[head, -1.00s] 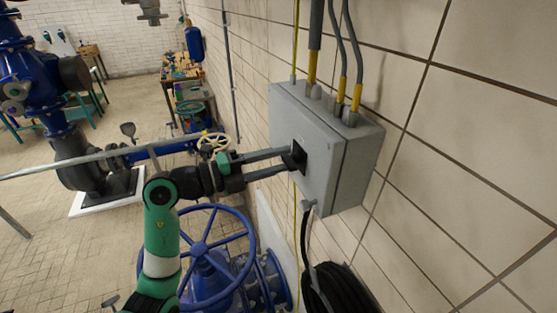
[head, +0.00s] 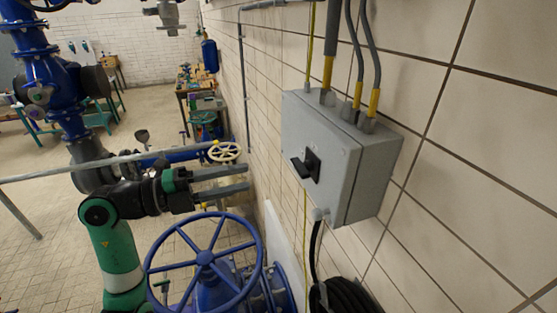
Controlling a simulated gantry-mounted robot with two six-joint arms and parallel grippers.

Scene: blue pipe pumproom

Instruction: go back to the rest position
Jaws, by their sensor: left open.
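My left gripper (head: 247,181) is in the middle of the head view, to the left of a grey switch box (head: 318,135) on the tiled wall. Its two long grey fingers point right, parallel and apart, with nothing between them. A clear gap separates the fingertips from the box. The box has a black switch handle (head: 301,170) on its front, which sticks out to the left. My right gripper is not in view.
A blue handwheel (head: 205,257) on blue pipework stands below the gripper. A cream handwheel (head: 225,152) and a grey rail (head: 100,163) lie behind the arm. A coiled black hose (head: 345,296) hangs under the box. Open tiled floor (head: 45,270) is at left.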

